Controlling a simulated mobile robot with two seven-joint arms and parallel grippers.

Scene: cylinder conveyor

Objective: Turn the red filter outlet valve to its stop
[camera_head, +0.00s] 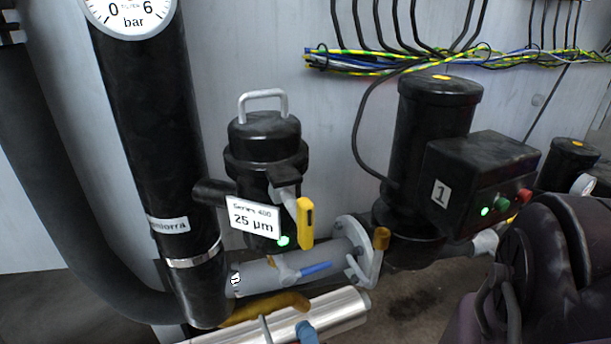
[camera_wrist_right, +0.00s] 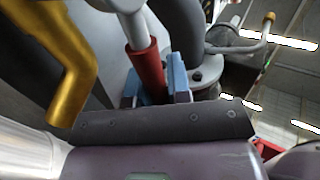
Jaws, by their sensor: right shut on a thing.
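The red valve handle (camera_wrist_right: 148,68) shows in the right wrist view, below a light grey stem. My right gripper (camera_wrist_right: 155,88) has its two blue fingertips on either side of this handle and is shut on it. The handle's lower end is hidden behind the dark gripper body. In the head view, a dark arm part of mine stands at the lower right; the right fingertips and the red handle cannot be made out there. My left gripper is in neither view.
The filter housing (camera_head: 262,150) stands mid-picture, with a yellow handle (camera_head: 305,222) before it. A blue handle (camera_head: 315,268) lies along the grey pipe. A pump motor (camera_head: 430,140) stands to the right. In the wrist view, an ochre bent handle (camera_wrist_right: 75,65) is close by at left.

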